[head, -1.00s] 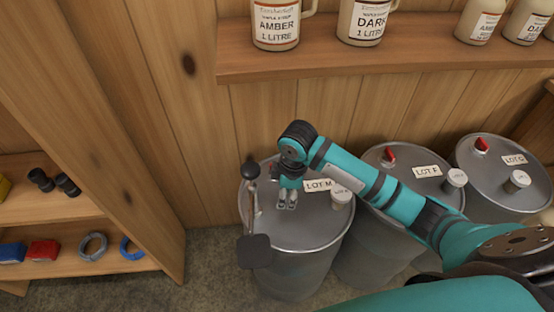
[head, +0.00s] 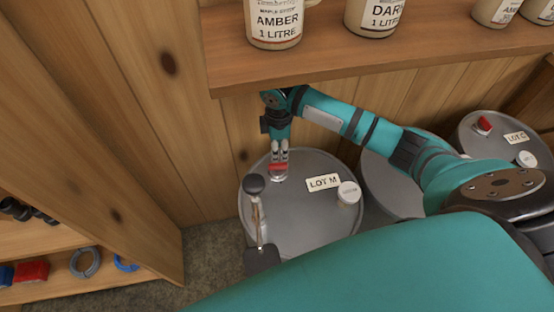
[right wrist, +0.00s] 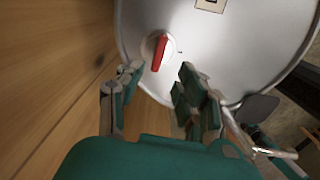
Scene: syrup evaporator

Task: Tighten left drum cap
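The left drum, a grey metal drum (head: 310,225) with a LOT M label (head: 322,183), stands below the shelf in the head view. Its red-handled cap (head: 279,167) sits near the rear left of the lid. In the right wrist view the red cap (right wrist: 160,52) shows as a red bar on a pale round base, apparently seated on the lid (right wrist: 215,60). My left gripper is not in view.
A white cap (head: 349,193) is on the same lid. A dark-knobbed tool (head: 254,185) with a flat dark plate (head: 262,260) stands at the drum's left edge. A wooden shelf (head: 370,50) with jugs overhangs behind. More drums (head: 478,135) stand to the right.

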